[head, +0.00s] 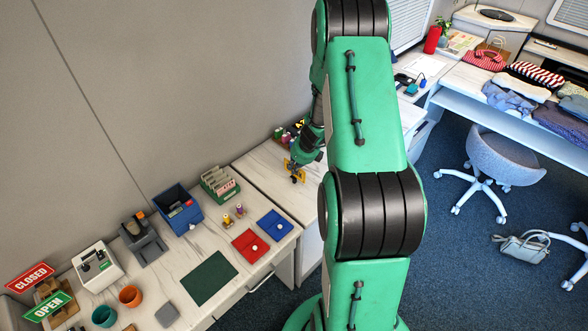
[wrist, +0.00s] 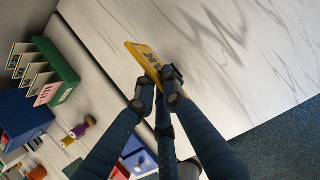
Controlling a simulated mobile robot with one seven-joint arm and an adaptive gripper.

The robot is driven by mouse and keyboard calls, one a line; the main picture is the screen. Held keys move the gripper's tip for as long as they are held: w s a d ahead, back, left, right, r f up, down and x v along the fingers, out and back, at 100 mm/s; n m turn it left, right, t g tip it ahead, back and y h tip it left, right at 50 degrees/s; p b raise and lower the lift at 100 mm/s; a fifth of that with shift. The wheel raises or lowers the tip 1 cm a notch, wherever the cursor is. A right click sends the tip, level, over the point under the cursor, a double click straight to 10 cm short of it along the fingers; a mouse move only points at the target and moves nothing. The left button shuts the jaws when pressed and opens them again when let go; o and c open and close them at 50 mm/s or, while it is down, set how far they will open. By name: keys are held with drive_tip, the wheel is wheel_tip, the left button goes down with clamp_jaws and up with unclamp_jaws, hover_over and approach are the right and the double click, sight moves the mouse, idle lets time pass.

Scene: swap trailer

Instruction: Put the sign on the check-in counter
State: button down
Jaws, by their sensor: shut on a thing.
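My gripper (head: 297,174) is shut on a small yellow sign (wrist: 143,57) with dark lettering. The sign also shows as a small yellow patch in the head view (head: 291,165). Under it is a pale marbled counter surface (head: 262,161), bare around the sign in the wrist view (wrist: 220,90). I cannot tell whether the sign touches it. No label shows which surface is the check-in counter.
The adjoining counter (head: 185,255) holds a green card rack (head: 219,185), a blue bin (head: 178,207), red and blue trays, a dark green mat (head: 209,278), and CLOSED (head: 30,276) and OPEN (head: 47,306) signs. Small bottles stand behind my gripper. A chair (head: 503,158) is at right.

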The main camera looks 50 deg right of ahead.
drive_tip(key=shift+f, duration=0.1)
drive_tip(key=c, duration=1.8)
unclamp_jaws()
drive_tip(key=shift+c, duration=0.2)
drive_tip(key=shift+s+r, duration=0.1)
drive_tip(key=shift+r, duration=0.4)
drive_tip(key=p+v, duration=0.3)
drive_tip(key=v, duration=0.8)
drive_tip(key=shift+p, duration=0.3)
drive_tip(key=shift+s+r, duration=0.1)
drive_tip(key=shift+s, duration=0.05)
